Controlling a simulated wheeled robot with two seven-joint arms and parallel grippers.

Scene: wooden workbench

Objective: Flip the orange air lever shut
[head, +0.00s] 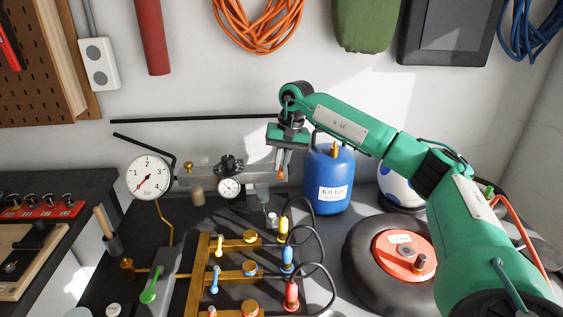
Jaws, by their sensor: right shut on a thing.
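The orange air lever (281,175) shows only as a small orange patch at the right end of the grey horizontal air pipe, just below my right gripper's fingertips. My right gripper (284,163) comes down on it from above and is shut on it. The fingers hide most of the lever, so its exact angle cannot be told. My left gripper is not in view.
A blue tank (330,180) stands close right of my right gripper. A large gauge (149,177) and a small gauge (229,187) are to the left. Brass valves with a yellow lever (217,243), hoses and a green lever (150,290) are in front. A black tyre (365,272) lies at right.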

